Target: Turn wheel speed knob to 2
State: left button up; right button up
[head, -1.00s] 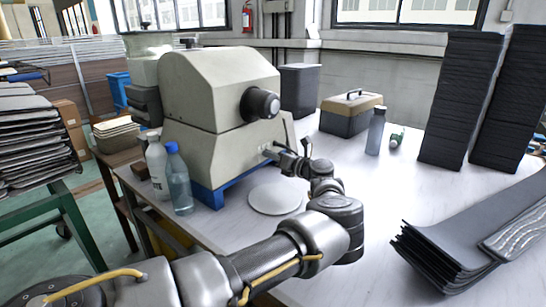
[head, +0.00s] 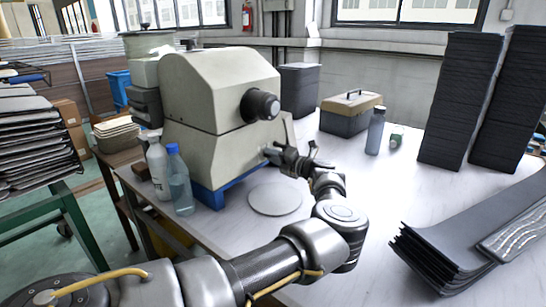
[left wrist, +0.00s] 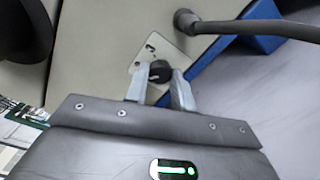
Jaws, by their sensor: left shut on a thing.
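The beige machine (head: 215,90) stands on a blue base on the table. The wheel speed knob (left wrist: 160,71) is small and black, on a pale plate (left wrist: 152,50) on the machine's face. In the left wrist view it sits between the two fingers of my left gripper (left wrist: 160,90), which is shut on it. In the head view my left gripper (head: 272,154) reaches the lower front of the machine and hides the knob. The number that the knob points to cannot be read. My right gripper is not in view.
A dark lever or hose (left wrist: 250,28) runs close above the gripper in the left wrist view. A round pale disc (head: 274,199) lies on the table below. Bottles (head: 179,182) stand at the left. Dark panels (head: 440,245) lie at the right.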

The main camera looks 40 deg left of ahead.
pick_arm(q)
jog(key=m, duration=0.3)
jog(key=shift+m, duration=0.3)
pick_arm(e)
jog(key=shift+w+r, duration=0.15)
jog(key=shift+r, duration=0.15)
pick_arm(q)
jog(key=o, duration=1)
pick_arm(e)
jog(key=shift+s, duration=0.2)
